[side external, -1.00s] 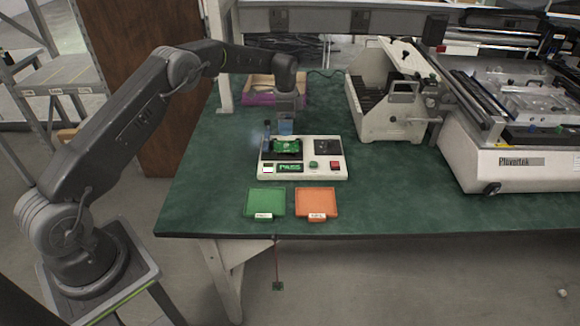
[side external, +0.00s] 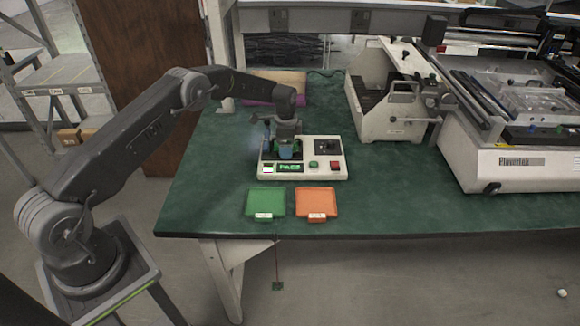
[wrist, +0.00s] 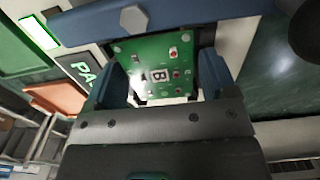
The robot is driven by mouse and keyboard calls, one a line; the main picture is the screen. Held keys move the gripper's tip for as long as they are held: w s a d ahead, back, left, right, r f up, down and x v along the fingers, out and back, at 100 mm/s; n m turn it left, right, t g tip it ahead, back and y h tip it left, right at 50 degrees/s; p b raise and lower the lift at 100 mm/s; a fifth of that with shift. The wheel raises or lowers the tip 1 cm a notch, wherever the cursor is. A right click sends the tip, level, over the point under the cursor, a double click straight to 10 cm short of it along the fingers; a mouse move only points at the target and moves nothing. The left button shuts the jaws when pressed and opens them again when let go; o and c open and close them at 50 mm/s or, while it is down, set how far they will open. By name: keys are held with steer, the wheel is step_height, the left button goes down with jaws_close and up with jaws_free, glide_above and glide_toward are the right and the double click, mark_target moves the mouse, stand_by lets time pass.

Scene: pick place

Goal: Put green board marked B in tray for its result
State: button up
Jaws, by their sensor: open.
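The green board marked B (wrist: 150,52) sits in the test fixture (side external: 328,166), and its letter shows in the wrist view. The fixture's display (side external: 290,168) reads PASS in green. My gripper (side external: 285,152) is open and low over the fixture's left side. In the wrist view its blue fingers (wrist: 162,88) stand on either side of the board, and I cannot tell whether they touch it. In the side view the gripper hides most of the board. A green tray (side external: 265,199) and an orange tray (side external: 317,201) lie in front of the fixture, both empty, with labels too small to read.
A white rack machine (side external: 385,95) stands behind and right of the fixture. A large printer-like machine (side external: 525,170) fills the right side. A shallow bin (side external: 278,85) is at the back. The green table (side external: 410,205) is clear right of the trays.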

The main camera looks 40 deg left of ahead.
steer(key=c, duration=0.6)
steer(key=shift+r, duration=3)
